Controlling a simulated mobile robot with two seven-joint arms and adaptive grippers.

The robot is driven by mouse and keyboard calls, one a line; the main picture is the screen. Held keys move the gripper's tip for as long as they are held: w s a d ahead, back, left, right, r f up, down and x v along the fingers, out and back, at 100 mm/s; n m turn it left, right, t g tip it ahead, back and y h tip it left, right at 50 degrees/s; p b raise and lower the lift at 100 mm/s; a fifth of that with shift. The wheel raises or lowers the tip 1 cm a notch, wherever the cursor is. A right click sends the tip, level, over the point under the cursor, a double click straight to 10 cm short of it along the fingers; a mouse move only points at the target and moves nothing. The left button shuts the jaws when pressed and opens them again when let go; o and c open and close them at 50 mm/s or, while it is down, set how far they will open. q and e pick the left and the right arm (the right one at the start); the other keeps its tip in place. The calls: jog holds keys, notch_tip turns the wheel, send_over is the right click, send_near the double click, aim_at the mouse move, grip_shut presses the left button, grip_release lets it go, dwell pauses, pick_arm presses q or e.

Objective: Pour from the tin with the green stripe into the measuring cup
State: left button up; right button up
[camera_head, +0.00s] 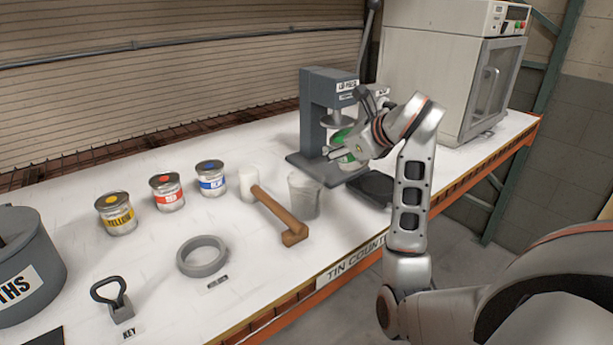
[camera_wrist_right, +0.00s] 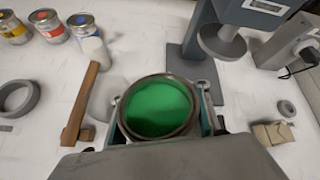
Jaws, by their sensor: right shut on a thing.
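The tin with the green stripe (camera_head: 339,144) is held in my right gripper (camera_head: 352,148), in front of the grey press. The wrist view shows the tin (camera_wrist_right: 158,108) between the fingers, its top open and green paint inside. It looks about upright; any small tilt is hard to judge. The clear measuring cup (camera_head: 304,196) stands upright on the table, to the left of and below the held tin in the head view. In the wrist view the cup is partly hidden beside the tin. My left gripper is not in view.
A mallet (camera_head: 280,215) lies just left of the cup. Yellow (camera_head: 117,214), red (camera_head: 167,192) and blue (camera_head: 211,179) tins stand further left, with a grey ring (camera_head: 202,256) in front. The press (camera_head: 328,105) stands behind the held tin. A black pad (camera_head: 373,187) lies right of the cup.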

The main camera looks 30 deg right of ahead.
jog(key=shift+w+a+r+n+g+h+p, duration=0.2)
jog(key=shift+a+n+g+h+p, duration=0.15)
jog(key=shift+p, duration=0.35)
dwell(0.5)
jog(key=shift+a+r, duration=0.1)
jog(key=shift+r, duration=0.05)
jog(key=shift+w+a+r+n+h+p, duration=0.15)
jog(key=shift+r+n+h+p, duration=0.2)
jog(key=shift+p, duration=0.5)
jog(key=shift+a+r, duration=0.15)
jog(key=shift+r, duration=0.05)
jog(key=shift+a+r+g+h+p, duration=0.1)
jog(key=shift+r+g+h+p, duration=0.2)
jog(key=shift+p, duration=0.4)
jog(key=shift+w+f, duration=0.1)
jog(key=shift+f, duration=0.1)
jog(key=shift+f+n+g+h+p, duration=0.25)
jog(key=shift+f+n+h+p, duration=0.1)
jog(key=shift+f+n+h, duration=0.2)
dwell(0.6)
jog(key=shift+r+h+p, duration=0.25)
jog(key=shift+p, duration=0.2)
dwell(0.5)
jog(key=shift+r+n+g+h+p, duration=0.1)
jog(key=shift+n+g+h+p, duration=0.25)
jog(key=shift+p, duration=0.1)
jog(key=shift+c, duration=0.2)
dwell(0.5)
